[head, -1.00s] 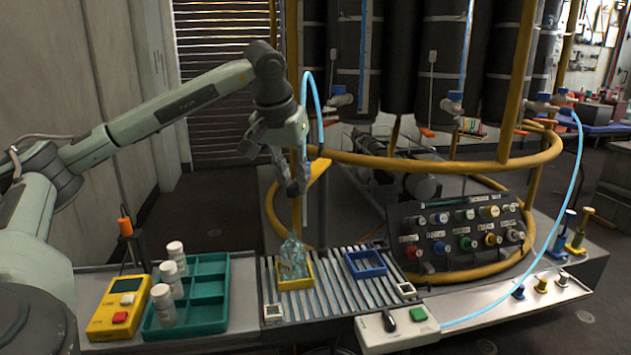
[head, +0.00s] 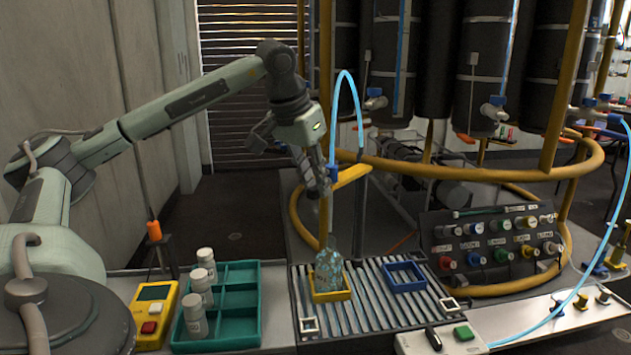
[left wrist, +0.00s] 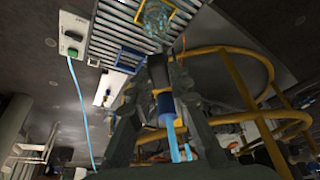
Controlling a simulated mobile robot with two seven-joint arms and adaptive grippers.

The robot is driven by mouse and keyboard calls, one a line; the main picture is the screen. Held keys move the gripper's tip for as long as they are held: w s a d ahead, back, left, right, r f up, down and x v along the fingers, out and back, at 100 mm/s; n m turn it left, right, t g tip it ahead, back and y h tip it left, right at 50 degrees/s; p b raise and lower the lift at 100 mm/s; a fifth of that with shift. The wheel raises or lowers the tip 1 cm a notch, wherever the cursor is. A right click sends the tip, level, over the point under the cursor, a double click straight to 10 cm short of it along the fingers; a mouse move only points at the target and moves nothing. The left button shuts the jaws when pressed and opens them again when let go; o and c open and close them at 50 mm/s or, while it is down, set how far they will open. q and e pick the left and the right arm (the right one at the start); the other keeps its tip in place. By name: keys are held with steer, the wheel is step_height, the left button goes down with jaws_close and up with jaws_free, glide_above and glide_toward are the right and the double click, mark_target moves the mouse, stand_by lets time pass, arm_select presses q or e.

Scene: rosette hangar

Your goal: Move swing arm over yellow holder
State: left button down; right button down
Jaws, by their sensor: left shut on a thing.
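The swing arm (head: 352,177) is a yellow bar on a grey post, with a light-blue hose looping down to a blue fitting at its end. My left gripper (head: 325,182) is shut on this end, and the blue fitting (left wrist: 166,103) shows between its fingers in the left wrist view. A thin nozzle hangs below the gripper, in line with the bottle in the head view. The yellow holder (head: 331,297) sits on the slatted rack and holds a clear bottle (head: 328,270). The bottle also shows in the left wrist view (left wrist: 157,18). My right gripper is out of view.
A blue holder (head: 404,278) stands empty to the right on the slatted rack (head: 372,314). A green tray (head: 238,302) with white bottles and a yellow device (head: 156,312) are at left. A knob panel (head: 490,245) and yellow ring rail (head: 480,173) are at right.

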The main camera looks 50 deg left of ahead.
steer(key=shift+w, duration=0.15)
arm_select(q)
steer(key=c, duration=1.4)
jaws_free()
steer(key=v, duration=1.2)
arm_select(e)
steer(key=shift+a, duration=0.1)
